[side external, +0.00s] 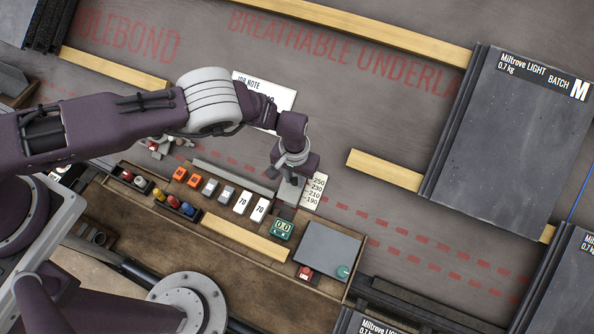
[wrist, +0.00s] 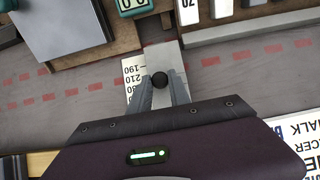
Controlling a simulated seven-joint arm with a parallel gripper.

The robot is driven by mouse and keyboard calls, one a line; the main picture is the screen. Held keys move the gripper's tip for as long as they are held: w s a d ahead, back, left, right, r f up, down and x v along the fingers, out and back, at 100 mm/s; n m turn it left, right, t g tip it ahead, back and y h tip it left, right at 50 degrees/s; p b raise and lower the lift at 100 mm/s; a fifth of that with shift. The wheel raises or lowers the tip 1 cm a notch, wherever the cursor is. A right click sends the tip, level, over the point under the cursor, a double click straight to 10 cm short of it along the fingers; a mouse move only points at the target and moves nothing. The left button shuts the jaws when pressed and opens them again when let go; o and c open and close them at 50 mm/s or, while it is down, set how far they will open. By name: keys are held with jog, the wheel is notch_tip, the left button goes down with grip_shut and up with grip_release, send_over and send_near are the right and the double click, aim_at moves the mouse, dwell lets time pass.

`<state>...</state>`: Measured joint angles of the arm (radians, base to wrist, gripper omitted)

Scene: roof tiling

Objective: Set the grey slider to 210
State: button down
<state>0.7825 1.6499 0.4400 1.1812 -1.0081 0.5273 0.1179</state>
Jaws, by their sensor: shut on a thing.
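The grey slider (wrist: 160,57) is a pale grey strip with a round black knob (wrist: 158,80). My gripper (wrist: 161,92) is shut on this knob, with one finger on each side. In the side external view my gripper (side external: 289,180) is at the slider, and it hides the knob. The white scale card (side external: 314,190) beside it reads 250, 230, 210, 190. In the wrist view the scale card (wrist: 134,78) is upside down and partly covered by a finger. The knob appears roughly level with the 210 mark; no exact pointer can be made out.
A wooden bench tray (side external: 245,237) holds several coloured blocks, a green counter (side external: 281,230) and a grey plate (side external: 328,250) close to the slider. A white job note (side external: 272,98) lies behind my arm. A large dark slate (side external: 510,145) lies at the right.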

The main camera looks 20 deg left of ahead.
aim_at(293, 193)
jog(key=shift+s+f, duration=0.7)
jog(key=shift+s, duration=0.3)
jog(key=c, duration=1.2)
grip_release()
notch_tip(293, 193, up, 7)
jog(key=shift+r, duration=0.1)
